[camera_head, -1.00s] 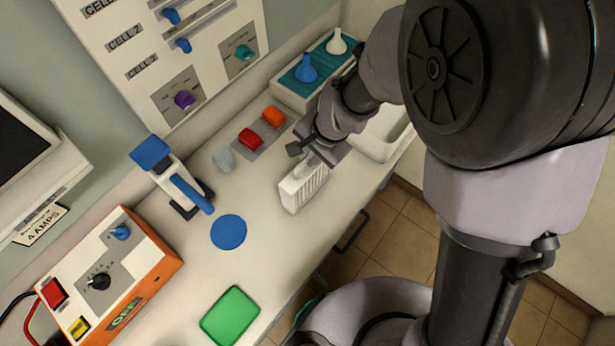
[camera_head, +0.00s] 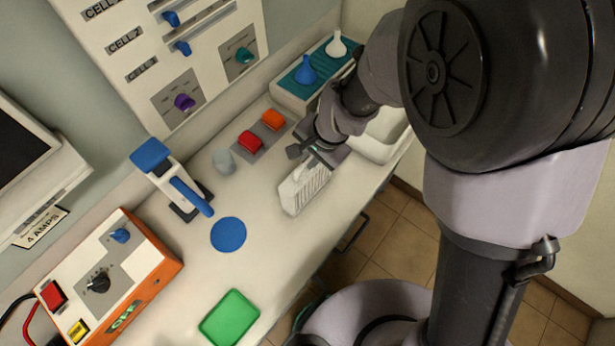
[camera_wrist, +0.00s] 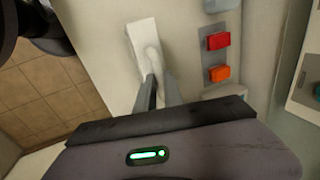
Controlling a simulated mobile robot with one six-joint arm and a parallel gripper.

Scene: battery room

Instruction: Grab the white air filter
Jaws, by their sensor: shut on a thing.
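The white air filter (camera_head: 304,190) is a ribbed white block near the front edge of the counter in the head view. My gripper (camera_head: 310,160) is at its upper end, with its fingers shut on the filter's narrow upper part. In the wrist view the filter (camera_wrist: 143,35) lies beyond the fingertips of my gripper (camera_wrist: 156,82), which close around its near end. The filter looks slightly tilted; I cannot tell whether its lower end touches the counter.
A red block (camera_head: 250,140) and an orange block (camera_head: 273,119) sit on a grey strip behind the filter. A blue disc (camera_head: 228,234) and a green tray (camera_head: 230,317) lie to the left. A white basin (camera_head: 384,143) is at the right.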

